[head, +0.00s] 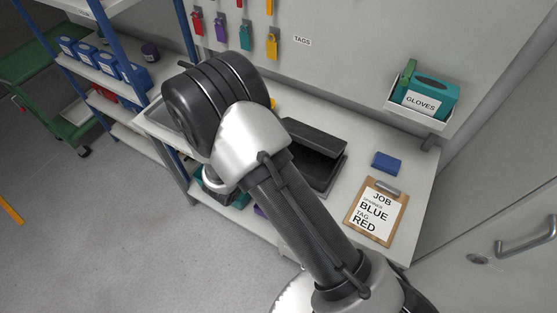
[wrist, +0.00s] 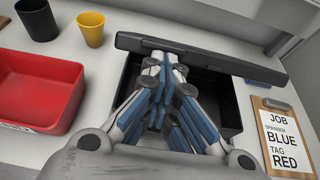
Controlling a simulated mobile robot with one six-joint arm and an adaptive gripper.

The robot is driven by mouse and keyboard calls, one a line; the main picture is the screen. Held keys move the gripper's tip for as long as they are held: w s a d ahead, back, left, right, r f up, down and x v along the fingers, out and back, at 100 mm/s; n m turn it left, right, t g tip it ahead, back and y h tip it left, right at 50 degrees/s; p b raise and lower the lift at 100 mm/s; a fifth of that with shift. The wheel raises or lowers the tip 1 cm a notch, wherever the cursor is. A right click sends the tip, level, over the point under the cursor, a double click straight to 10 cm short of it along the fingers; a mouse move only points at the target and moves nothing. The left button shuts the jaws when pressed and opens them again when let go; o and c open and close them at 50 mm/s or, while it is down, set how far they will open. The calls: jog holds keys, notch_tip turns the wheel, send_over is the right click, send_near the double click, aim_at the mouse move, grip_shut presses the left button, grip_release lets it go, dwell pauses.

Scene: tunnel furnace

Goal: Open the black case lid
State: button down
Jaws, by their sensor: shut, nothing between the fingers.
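The black case (wrist: 222,100) sits on the worktop, and its dark inside shows in the wrist view. Its black lid (wrist: 215,58) is raised off the case body along the far side, partly open. In the head view the case (head: 312,175) stands right of my arm with the lid (head: 316,140) tilted above it. My gripper (wrist: 163,58) is shut and empty. Its fingertips are at the near edge of the lid, left of its middle; I cannot tell whether they touch it. The fingers hide part of the case, and my arm hides the gripper in the head view.
A red bin (wrist: 35,95), a black cup (wrist: 38,18) and a yellow cup (wrist: 90,28) stand left of the case. A clipboard (head: 376,212) and a blue block (head: 387,162) lie to its right. A gloves holder (head: 420,112) is on the wall.

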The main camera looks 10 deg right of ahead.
jog(key=w+d+r+g+p, duration=0.1)
jog(key=r+p, duration=0.1)
jog(key=w+r+g+y+p, duration=0.1)
jog(key=r+p, duration=0.1)
jog(key=p, duration=0.1)
jog(key=w+d+r+y+p, duration=0.1)
jog(key=r+p, duration=0.1)
jog(key=shift+w+d+r+g, duration=0.25)
jog(key=shift+w+d+g, duration=0.1)
jog(key=shift+g, duration=0.05)
jog(key=w+d+r+g+y+p, duration=0.1)
jog(key=w+d+r+g+p, duration=0.1)
jog(key=w+d+p, duration=0.3)
jog(key=shift+w+r+y+p, duration=0.3)
jog(key=shift+w+r+p, duration=0.35)
jog(key=shift+w+p, duration=0.6)
jog(key=shift+s, duration=0.2)
